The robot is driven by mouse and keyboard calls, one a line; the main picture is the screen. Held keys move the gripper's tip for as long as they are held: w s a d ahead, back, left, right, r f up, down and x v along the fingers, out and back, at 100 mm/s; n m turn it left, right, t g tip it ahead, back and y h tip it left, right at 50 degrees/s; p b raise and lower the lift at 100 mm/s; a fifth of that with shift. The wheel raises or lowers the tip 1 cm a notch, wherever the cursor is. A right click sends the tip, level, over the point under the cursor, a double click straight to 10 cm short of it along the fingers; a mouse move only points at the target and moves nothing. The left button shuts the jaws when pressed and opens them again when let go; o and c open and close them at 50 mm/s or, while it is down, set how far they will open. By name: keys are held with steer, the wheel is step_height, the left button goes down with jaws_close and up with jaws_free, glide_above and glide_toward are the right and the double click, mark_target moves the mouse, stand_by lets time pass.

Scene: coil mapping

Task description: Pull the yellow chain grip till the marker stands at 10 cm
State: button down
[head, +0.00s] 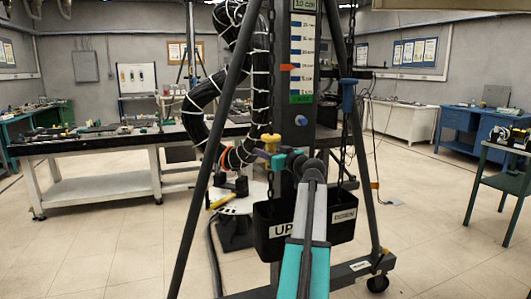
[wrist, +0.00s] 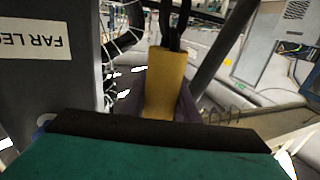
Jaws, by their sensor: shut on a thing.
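The yellow chain grip (head: 270,140) hangs on the left dark chain, in front of the left side of the column. My gripper (head: 270,154) is shut on it, with a purple finger at the grip's lower part. In the wrist view the yellow grip (wrist: 165,82) stands upright, with the chain leaving its top and the purple finger (wrist: 186,105) beside it. The orange marker (head: 287,67) is at the left edge of the white and blue scale (head: 303,60), around its middle. The scale figures are too small to read.
A blue grip (head: 348,95) hangs on the right chain. A black bin (head: 330,228) marked UP and DOWN hangs below. Dark frame legs (head: 207,160) stand at both sides, and a thick black coil (head: 197,112) is at the left. A long workbench (head: 90,140) stands behind.

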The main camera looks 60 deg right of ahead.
steer(key=shift+f, duration=0.1)
steer(key=c, duration=1.4)
jaws_free()
steer(key=shift+o, duration=0.2)
steer(key=shift+s, duration=0.1)
steer(key=b+v, duration=0.1)
steer(key=v, duration=1.2)
steer(key=shift+s+a, duration=0.2)
steer(key=shift+s, duration=0.1)
steer(key=shift+w, duration=0.1)
